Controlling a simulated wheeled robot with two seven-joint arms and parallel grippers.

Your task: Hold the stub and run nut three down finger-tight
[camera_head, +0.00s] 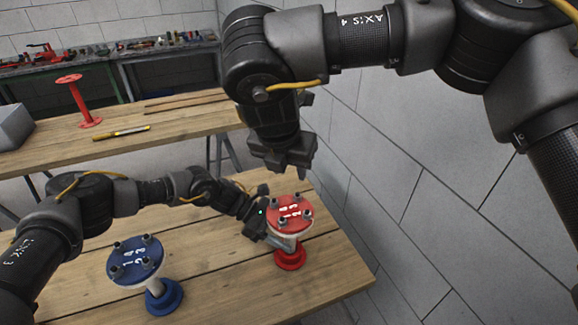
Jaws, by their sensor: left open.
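The red stub (289,258) stands upright near the right end of the near bench. Its round red top flange (290,211) carries white numbers and dark studs or nuts near its rim; which one is nut three is too small to be sure of. My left gripper (266,226) is open at the left side of this stub, just under the flange; whether it touches the pipe I cannot tell. My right gripper (288,168) points down above and behind the red flange, apart from it. Its fingertips are too dark to show a gap.
A blue flanged stub (136,258) with white numbers stands on the near bench (215,285) at left. A red spool (77,100) and a yellow-handled tool (121,131) are on the bench behind. A block wall (450,200) bounds the right side.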

